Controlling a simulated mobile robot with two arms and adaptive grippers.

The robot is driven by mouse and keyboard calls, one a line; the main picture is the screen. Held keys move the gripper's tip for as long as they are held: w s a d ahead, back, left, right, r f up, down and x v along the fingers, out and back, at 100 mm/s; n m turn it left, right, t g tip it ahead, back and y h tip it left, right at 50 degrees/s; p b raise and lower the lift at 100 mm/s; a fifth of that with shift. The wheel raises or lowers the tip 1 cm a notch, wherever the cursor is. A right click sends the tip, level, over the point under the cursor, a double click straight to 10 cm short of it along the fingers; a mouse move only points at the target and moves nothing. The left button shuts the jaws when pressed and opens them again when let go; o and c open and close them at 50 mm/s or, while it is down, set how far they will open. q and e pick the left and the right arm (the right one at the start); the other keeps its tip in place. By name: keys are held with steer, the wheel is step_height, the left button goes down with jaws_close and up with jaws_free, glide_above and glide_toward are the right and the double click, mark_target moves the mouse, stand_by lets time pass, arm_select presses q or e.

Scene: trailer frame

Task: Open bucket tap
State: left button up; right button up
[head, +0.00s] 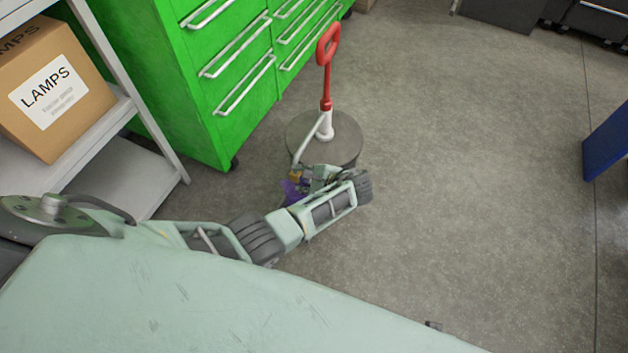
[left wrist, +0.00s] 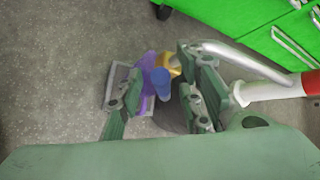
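A dark grey round bucket (head: 298,128) stands on the floor with a white-and-red pump (head: 326,100) upright on its lid. A pale spout pipe (head: 308,143) slopes down from the pump; it also shows in the left wrist view (left wrist: 245,62). At its lower end is a tap with a yellow part (left wrist: 175,64), a blue cylinder (left wrist: 161,80) and a purple part (left wrist: 146,72). My left gripper (left wrist: 160,98) is open, with the blue cylinder between its spread fingers in the picture. I cannot tell whether they touch it. My right gripper is out of view.
A green drawer cabinet (head: 205,95) stands just behind the bucket. At left, a shelf (head: 125,165) holds a cardboard LAMPS box (head: 50,85). The grey floor to the right is clear up to a blue object (head: 608,142) at the edge.

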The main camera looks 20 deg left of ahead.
arm_select(q)
steer(key=v, duration=1.1)
steer(key=shift+d, duration=0.2)
steer(key=shift+s, duration=0.1)
